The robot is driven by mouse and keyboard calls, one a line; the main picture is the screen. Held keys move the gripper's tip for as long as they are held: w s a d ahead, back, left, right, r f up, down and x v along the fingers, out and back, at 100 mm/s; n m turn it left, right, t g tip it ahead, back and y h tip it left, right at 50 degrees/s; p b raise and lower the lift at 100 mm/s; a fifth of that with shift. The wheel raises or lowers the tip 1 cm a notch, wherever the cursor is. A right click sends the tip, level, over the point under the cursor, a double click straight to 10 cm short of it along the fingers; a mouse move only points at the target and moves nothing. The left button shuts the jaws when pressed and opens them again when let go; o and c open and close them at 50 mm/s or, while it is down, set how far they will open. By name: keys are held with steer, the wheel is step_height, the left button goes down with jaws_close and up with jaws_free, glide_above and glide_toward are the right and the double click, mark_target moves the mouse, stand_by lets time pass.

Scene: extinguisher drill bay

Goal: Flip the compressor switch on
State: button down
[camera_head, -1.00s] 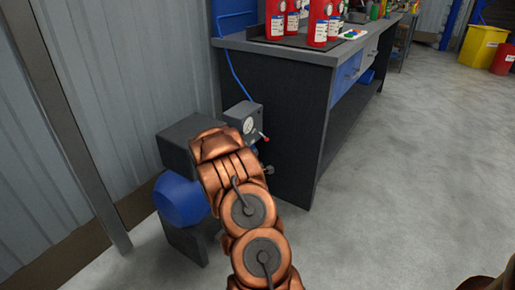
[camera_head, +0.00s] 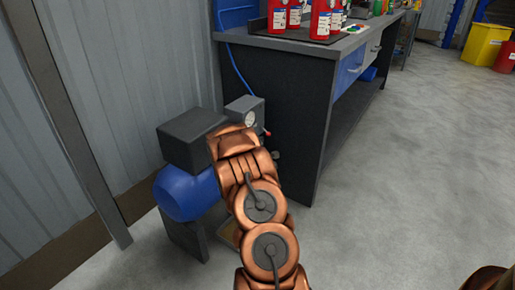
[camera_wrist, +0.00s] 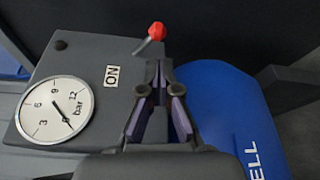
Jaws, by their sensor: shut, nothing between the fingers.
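The compressor has a blue tank (camera_head: 187,193) and a grey control box (camera_head: 243,108) beside the bench. In the wrist view, the box (camera_wrist: 100,55) carries a switch lever with a red knob (camera_wrist: 157,31), tilted toward the picture's upper right. A white "ON" label (camera_wrist: 112,76) sits to the lower left of the lever, and a round gauge (camera_wrist: 55,110) further left. My gripper (camera_wrist: 158,68) is shut and empty, its fingertips just below the knob in the picture. I cannot tell whether they touch the lever. In the head view my arm hides the gripper; the red knob (camera_head: 267,132) shows beyond it.
A dark workbench (camera_head: 285,110) with red extinguishers (camera_head: 321,20) on top stands right behind the compressor. A corrugated wall (camera_head: 110,90) and a post (camera_head: 75,120) are on the left. The floor (camera_head: 400,180) to the right is clear. Yellow and red bins stand far right.

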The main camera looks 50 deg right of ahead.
mark_target(265, 131)
steer(key=shift+b+x, duration=0.45)
steer(key=shift+x, duration=1.35)
steer(key=shift+r+p, duration=0.2)
steer(key=shift+p, duration=0.3)
